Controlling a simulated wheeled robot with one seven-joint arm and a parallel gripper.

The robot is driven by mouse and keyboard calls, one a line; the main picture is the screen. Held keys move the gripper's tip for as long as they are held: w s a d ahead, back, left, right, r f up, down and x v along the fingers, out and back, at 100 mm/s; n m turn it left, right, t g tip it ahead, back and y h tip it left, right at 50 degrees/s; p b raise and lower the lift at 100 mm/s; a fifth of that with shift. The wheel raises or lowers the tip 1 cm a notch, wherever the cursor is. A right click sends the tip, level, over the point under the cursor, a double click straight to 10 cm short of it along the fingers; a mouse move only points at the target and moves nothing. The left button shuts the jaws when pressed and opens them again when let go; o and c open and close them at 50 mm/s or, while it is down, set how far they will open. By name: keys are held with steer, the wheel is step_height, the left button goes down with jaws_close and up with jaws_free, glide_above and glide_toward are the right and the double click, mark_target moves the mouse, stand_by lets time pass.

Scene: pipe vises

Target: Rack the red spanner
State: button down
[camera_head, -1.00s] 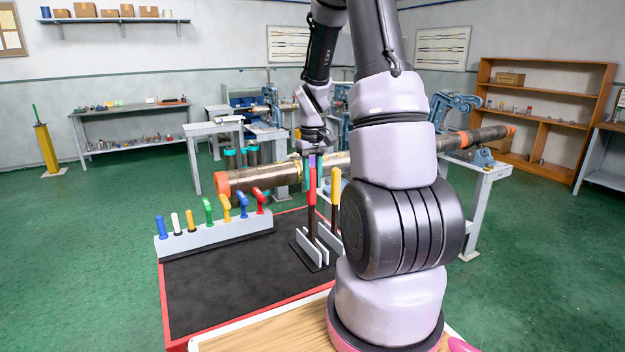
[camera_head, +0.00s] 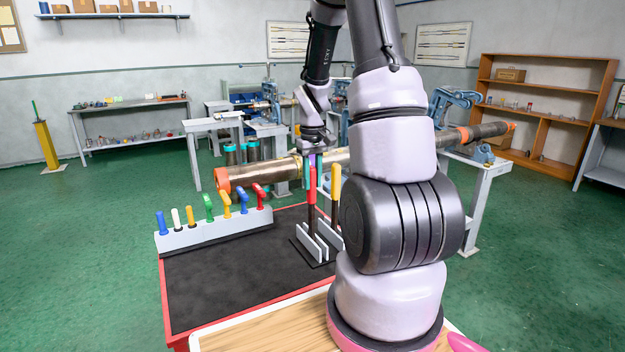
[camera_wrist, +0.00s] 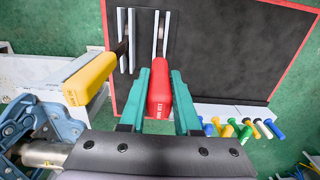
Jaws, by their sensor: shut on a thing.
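The red spanner (camera_head: 312,186) stands upright, its red handle up and its dark shaft running down to the pale two-plate rack (camera_head: 307,244). My gripper (camera_head: 314,158) is above it, pointing down. In the wrist view the teal fingers of my gripper (camera_wrist: 159,100) are shut on the red handle (camera_wrist: 158,84), one on each side. The shaft runs on between the white rack plates (camera_wrist: 166,35). I cannot tell whether its lower end rests on the base. A yellow-handled spanner (camera_head: 335,187) stands in the slot beside it, and also shows in the wrist view (camera_wrist: 91,78).
A grey block with several coloured handles (camera_head: 215,234) stands at the back left of the black mat (camera_head: 235,280). A long pipe (camera_head: 262,176) in vises crosses behind the rack. The mat's front left is clear. A blue vise (camera_wrist: 35,125) shows close in the wrist view.

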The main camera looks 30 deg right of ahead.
steer(key=shift+f, duration=0.1)
stand_by(0.3)
steer(key=c, duration=0.5)
jaws_free()
steer(key=shift+c, duration=0.2)
step_height(320, 180, up, 11)
steer(key=shift+f, duration=0.1)
steer(key=shift+a+r, duration=0.15)
steer(key=shift+r, duration=0.15)
steer(key=s+a+r+m+t+y, duration=0.1)
steer(key=s+a+r+m+t, duration=0.1)
steer(key=s+a+r, duration=0.4)
steer(key=s+a+r+m+t+y, duration=0.1)
steer(key=s+a+r+t, duration=0.4)
steer(key=s, duration=0.8)
step_height(320, 180, up, 5)
steer(key=shift+a+f+m, duration=0.15)
steer(key=shift+a+m, duration=0.65)
steer(key=shift+a, duration=0.25)
